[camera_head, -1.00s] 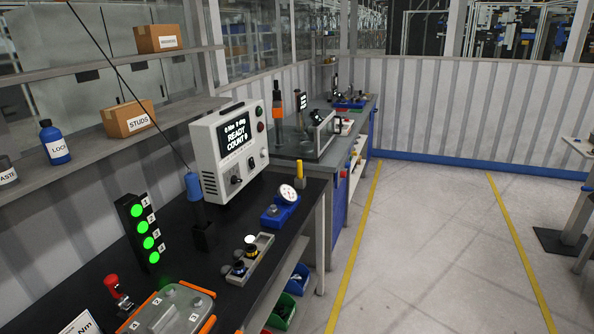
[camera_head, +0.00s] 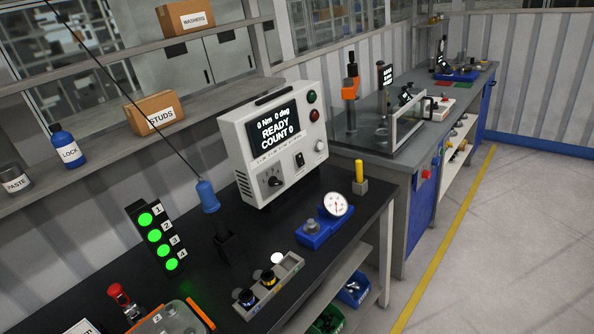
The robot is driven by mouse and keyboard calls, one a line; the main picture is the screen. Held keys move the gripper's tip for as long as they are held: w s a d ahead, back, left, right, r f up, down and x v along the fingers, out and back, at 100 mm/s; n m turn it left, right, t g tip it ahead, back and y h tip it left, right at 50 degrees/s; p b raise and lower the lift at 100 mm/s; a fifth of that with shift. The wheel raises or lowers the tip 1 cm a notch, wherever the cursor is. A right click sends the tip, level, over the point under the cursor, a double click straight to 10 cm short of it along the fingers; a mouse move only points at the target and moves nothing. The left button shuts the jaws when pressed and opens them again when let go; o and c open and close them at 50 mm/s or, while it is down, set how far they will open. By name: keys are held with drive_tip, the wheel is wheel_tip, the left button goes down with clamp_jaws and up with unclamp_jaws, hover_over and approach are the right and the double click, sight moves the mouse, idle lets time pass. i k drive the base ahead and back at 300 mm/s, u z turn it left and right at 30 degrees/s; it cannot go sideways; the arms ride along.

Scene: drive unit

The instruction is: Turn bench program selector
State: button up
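A white controller box (camera_head: 277,145) stands on the black bench (camera_head: 325,262). Its screen (camera_head: 274,125) reads "0 Nm 0 deg READY COUNT 0". A dark rotary selector knob (camera_head: 272,182) sits low on the left of its front panel. A small black switch (camera_head: 299,160) and a light round knob (camera_head: 319,146) are to the right of it. A red and a green button are at the panel's upper right. My gripper is not in view.
A blue-handled tool (camera_head: 207,196) on a cable hangs in front of the box's left side. A lit indicator stack (camera_head: 158,236), a blue gauge fixture (camera_head: 322,232) and a grey socket tray (camera_head: 290,266) stand on the bench. The floor at right is clear.

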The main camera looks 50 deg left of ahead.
sight(273, 181)
drive_tip(key=u, duration=0.6)
drive_tip(key=i, duration=1.2)
drive_tip(key=u, duration=0.95)
drive_tip(key=k, duration=0.75)
drive_tip(key=u, duration=0.15)
drive_tip(key=i, duration=0.85)
drive_tip(key=z, duration=0.15)
